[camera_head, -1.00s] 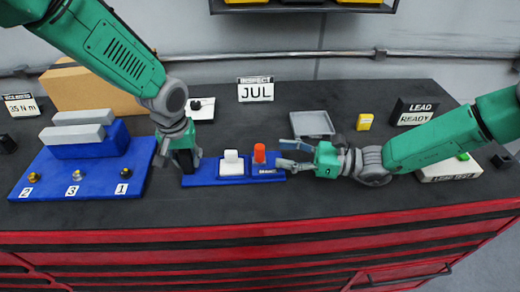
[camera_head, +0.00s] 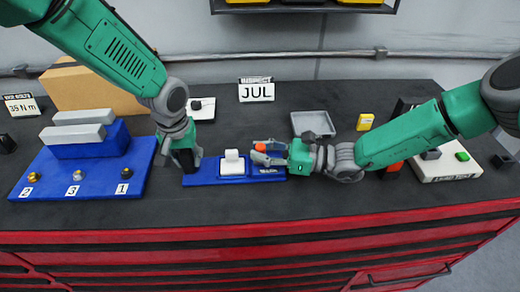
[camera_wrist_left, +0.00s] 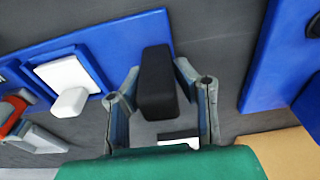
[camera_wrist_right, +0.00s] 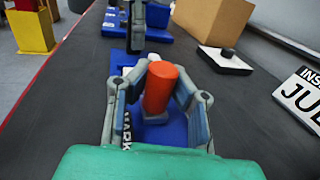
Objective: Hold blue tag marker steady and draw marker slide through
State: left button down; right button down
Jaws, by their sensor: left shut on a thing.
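The blue tag marker (camera_head: 205,180) lies flat on the bench, with a white block (camera_head: 232,164) on its middle and a red-orange cylinder (camera_head: 261,148) at its right end. My left gripper (camera_head: 186,160) is shut on the black block (camera_wrist_left: 158,85) at the marker's left end. My right gripper (camera_head: 268,152) comes from the right, with its fingers open on either side of the red-orange cylinder, which also stands between the fingertips in the right wrist view (camera_wrist_right: 160,88). Whether they touch it is unclear. The fingers partly hide the cylinder in the head view.
A blue stand (camera_head: 60,182) with numbered knobs and grey bars is at left, before a cardboard box (camera_head: 98,92). A JUL sign (camera_head: 256,90), grey tray (camera_head: 312,122) and yellow block (camera_head: 365,122) stand behind. A white box (camera_head: 445,165) is at right.

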pick_arm(q)
jog(key=shift+a, duration=0.15)
pick_arm(e)
jog(key=shift+w+d, duration=0.1)
jog(key=shift+d, duration=0.35)
pick_arm(q)
jog(key=shift+a, duration=0.15)
pick_arm(e)
jog(key=shift+d, duration=1.45)
pick_arm(q)
jog(key=shift+d, duration=0.2)
pick_arm(e)
jog(key=c, duration=1.3)
grip_release()
jog(key=shift+c, duration=0.2)
pick_arm(q)
jog(key=shift+a, duration=0.1)
pick_arm(e)
jog(key=shift+a+r, duration=0.1)
jog(key=shift+r, duration=0.1)
notch_tip(320, 180, up, 9)
jog(key=shift+r, duration=0.2)
